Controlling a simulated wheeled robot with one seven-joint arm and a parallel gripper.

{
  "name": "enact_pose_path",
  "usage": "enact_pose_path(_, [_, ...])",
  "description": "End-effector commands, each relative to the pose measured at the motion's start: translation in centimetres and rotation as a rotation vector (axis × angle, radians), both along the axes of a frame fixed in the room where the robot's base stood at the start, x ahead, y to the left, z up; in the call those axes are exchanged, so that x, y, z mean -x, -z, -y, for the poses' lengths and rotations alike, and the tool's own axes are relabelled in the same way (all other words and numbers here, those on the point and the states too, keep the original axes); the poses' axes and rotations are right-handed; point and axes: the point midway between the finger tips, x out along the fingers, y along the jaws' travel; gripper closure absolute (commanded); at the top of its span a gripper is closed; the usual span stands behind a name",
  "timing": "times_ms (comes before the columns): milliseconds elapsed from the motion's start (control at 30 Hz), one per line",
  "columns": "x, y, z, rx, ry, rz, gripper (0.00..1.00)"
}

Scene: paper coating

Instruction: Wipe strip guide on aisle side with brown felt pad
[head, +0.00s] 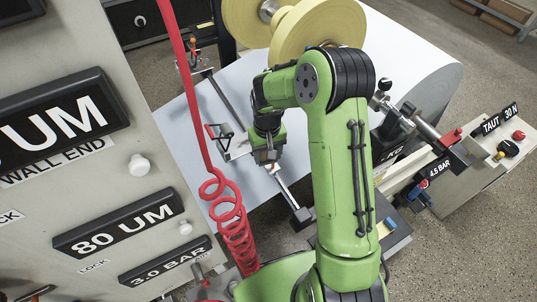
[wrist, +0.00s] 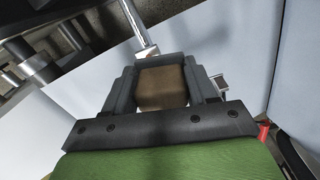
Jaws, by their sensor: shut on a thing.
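My gripper (head: 265,156) is low over the pale paper web in the head view, beside a metal bar. In the wrist view, my gripper (wrist: 161,80) is shut on the brown felt pad (wrist: 162,88), which sits between its two grey fingers. A shiny rod (wrist: 138,30) runs up to the far side of the fingers; I cannot tell whether the pad touches it. In the head view a metal bracket with a red-tipped part (head: 222,138) stands just left of my gripper. I cannot tell which fitting is the aisle-side strip guide. The pad is hidden in the head view.
The paper web (head: 420,65) spreads around my gripper. A red coiled hose (head: 232,215) hangs at left, in front of the labelled panel (head: 60,210). Yellow rolls (head: 315,28) stand behind my arm. A black block (head: 303,216) ends the bar (head: 284,190) at front right.

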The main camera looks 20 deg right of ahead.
Motion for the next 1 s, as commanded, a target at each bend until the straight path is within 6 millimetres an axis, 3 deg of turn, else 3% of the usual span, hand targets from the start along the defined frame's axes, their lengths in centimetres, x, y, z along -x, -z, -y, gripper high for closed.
enact_pose_path(367, [-4.7, 0.4, 0.3, 0.001, 0.015, 0.002, 0.73])
enact_pose_path(800, [-14.1, 1.6, 2.5, 0.004, -0.057, -0.001, 0.73])
enact_pose_path(1000, [-16.2, 2.0, 3.1, 0.003, -0.138, -0.001, 0.73])
